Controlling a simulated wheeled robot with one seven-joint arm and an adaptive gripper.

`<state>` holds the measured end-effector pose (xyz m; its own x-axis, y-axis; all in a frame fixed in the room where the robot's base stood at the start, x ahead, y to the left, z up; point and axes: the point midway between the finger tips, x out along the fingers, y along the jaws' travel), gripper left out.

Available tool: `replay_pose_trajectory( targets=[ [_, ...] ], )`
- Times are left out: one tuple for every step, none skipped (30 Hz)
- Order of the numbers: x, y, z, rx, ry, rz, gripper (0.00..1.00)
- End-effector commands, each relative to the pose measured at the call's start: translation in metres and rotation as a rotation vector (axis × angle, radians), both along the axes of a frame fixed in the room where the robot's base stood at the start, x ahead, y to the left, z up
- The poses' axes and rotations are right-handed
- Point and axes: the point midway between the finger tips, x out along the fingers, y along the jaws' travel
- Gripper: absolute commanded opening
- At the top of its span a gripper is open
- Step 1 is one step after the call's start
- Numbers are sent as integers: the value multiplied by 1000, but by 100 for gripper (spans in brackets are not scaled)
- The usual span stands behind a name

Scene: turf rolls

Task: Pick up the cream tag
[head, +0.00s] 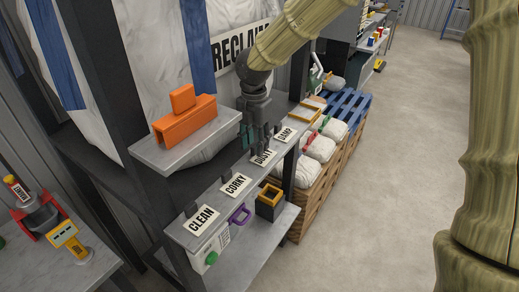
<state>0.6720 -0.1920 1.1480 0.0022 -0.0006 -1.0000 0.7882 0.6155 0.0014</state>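No separate cream tag can be singled out. Several pale plates with black lettering stand along the front of the grey shelf: CLEAN (201,220), CORKY (235,184), one partly hidden that seems to read DUSTY (264,157), and DAMP (286,134). Which of them, if any, is the cream tag I cannot tell. My gripper (258,141) points down over the shelf, close to the DUSTY plate in the picture. Its dark fingers look apart with nothing seen between them. Whether it touches the shelf is unclear.
An orange block (184,118) sits on a grey slab behind the shelf. A purple ring (239,215) and a yellow-rimmed dark box (269,199) are below the plates. White sacks (319,148) fill a wooden crate beyond. A red device (38,214) is left. The floor at right is clear.

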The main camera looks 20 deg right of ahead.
Motion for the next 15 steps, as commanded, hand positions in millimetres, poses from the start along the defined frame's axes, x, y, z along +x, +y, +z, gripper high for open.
replay_pose_trajectory(
  targets=[
    [-1, 0, -5, -2, 2, 0, 38],
    [0, 0, -7, -2, 2, 0, 38],
    [0, 0, -10, -1, 2, 0, 38],
    [-1, 0, -12, 0, 2, 0, 38],
    [-1, -1, -13, 0, 2, 0, 38],
    [-1, -1, -14, 0, 1, 0, 38],
    [-1, -1, -14, 0, 1, 0, 38],
    [-1, -1, -15, 0, 1, 0, 38],
    [-1, -1, -15, 0, 1, 0, 38],
    [-1, -1, -15, 0, 1, 0, 38],
    [-1, -1, -15, 0, 1, 0, 38],
    [-1, -1, -15, -1, 1, 0, 38],
    [-1, -1, -15, -1, 1, 0, 32],
    [-1, -1, -14, -1, 1, 0, 27],
    [-1, -1, -14, 0, 0, 0, 19]
  ],
)
